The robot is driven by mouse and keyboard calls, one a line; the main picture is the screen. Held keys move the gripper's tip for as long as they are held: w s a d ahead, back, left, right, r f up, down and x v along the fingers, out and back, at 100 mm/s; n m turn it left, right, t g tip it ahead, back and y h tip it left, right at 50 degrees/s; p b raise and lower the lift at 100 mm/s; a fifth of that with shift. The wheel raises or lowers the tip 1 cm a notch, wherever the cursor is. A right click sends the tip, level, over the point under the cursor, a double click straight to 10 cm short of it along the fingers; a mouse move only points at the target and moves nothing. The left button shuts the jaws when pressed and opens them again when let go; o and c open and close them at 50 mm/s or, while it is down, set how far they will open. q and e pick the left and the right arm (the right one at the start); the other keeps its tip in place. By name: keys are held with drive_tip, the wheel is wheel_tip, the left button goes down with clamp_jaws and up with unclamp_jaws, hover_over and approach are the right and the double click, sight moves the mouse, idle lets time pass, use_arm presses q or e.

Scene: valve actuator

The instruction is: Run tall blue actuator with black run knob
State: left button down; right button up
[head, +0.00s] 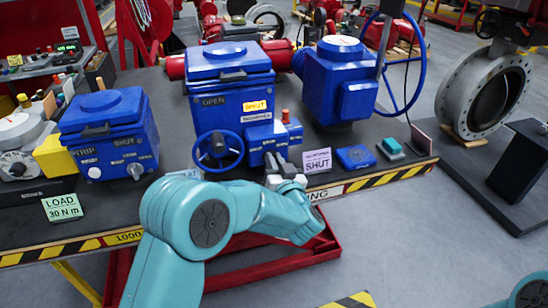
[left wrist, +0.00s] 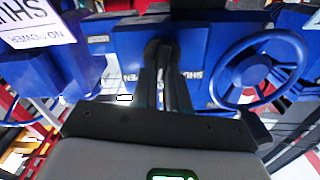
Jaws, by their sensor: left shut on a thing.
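The tall blue actuator (head: 230,100) stands at the middle of the table, with an "OPEN" mark and a lit orange display on its front. A small blue control box (head: 273,139) is on its lower front, beside a blue handwheel (head: 218,149). My left gripper (head: 283,166) is at the front of this box. In the left wrist view my left gripper's fingers (left wrist: 164,80) are shut on a dark round knob (left wrist: 160,50) on the blue face. The knob is hidden behind my gripper in the head view. My right gripper is out of view.
A shorter blue actuator (head: 108,135) stands at left, and another with a large handwheel (head: 340,85) at right. A "SHUT" placard (head: 317,161), a blue plate (head: 355,157) and a teal-topped block (head: 391,147) lie right of my gripper. A "LOAD" sign (head: 64,207) stands at left.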

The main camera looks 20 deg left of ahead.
use_arm(q)
drive_tip(key=m+p, duration=0.2)
drive_tip(key=m, duration=0.1)
drive_tip(key=shift+d, duration=0.15)
drive_tip(key=shift+w+f+m+p, duration=0.15)
drive_tip(key=shift+m+p, duration=0.65)
drive_tip(key=shift+m, duration=0.8)
drive_tip(key=shift+d, duration=0.1)
drive_tip(key=c, duration=1.1)
unclamp_jaws()
drive_tip(key=shift+c, duration=0.2)
drive_tip(key=b+v, duration=0.1)
drive_tip(key=v, duration=1.5)
drive_tip(key=shift+b, duration=0.4)
